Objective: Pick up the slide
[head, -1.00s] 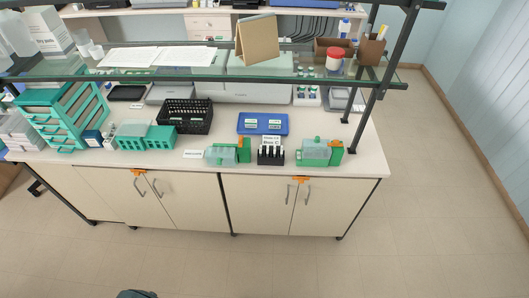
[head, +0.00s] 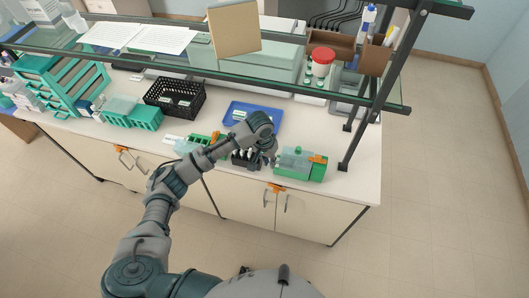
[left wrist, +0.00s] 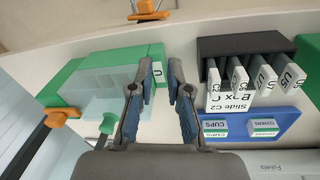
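A black slide box (left wrist: 225,47) holds several upright slides (left wrist: 262,78) with white labelled ends, and a white tag on it reads "Slide C2 Box". In the head view the box (head: 240,160) stands near the front edge of the bench, partly covered by my left arm. My left gripper (left wrist: 162,64) is open and empty; its fingers are a short gap apart, beside the slide box and between it and a green device with a clear cover (left wrist: 100,92). In the head view my left gripper (head: 268,158) is only partly visible. My right gripper is not in view.
A blue tray (head: 232,120) lies behind the slide box. The green device (head: 299,166) stands to its right, another green unit (head: 196,139) to its left. A black basket (head: 158,102) is further left. A glass shelf (head: 165,62) overhangs the bench.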

